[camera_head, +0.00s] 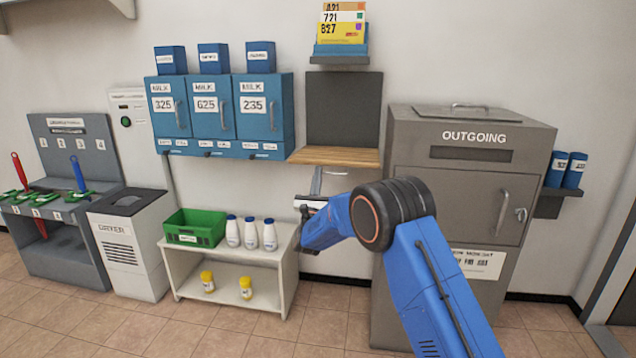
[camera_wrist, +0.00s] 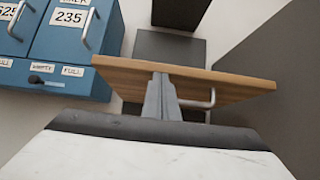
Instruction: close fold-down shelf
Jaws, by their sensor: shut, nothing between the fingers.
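The fold-down shelf (camera_head: 336,156) is a wooden board that stands out level from the wall below a dark grey back panel (camera_head: 343,108). In the wrist view the shelf (camera_wrist: 225,86) is seen from its front edge and a little below, with a pale bracket or handle (camera_wrist: 205,100) under it. My gripper (camera_head: 316,183) is just below the shelf's front edge. In the wrist view my gripper's fingers (camera_wrist: 160,90) are together and overlap the board's front edge. I cannot tell whether they touch it.
The grey outgoing mailbox (camera_head: 405,240) stands close on the right. Blue milk lockers (camera_head: 284,118) hang on the left of the shelf. A white bench (camera_head: 215,257) with bottles and a green crate (camera_head: 188,236) stands below left. A small blue holder (camera_head: 340,50) is above.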

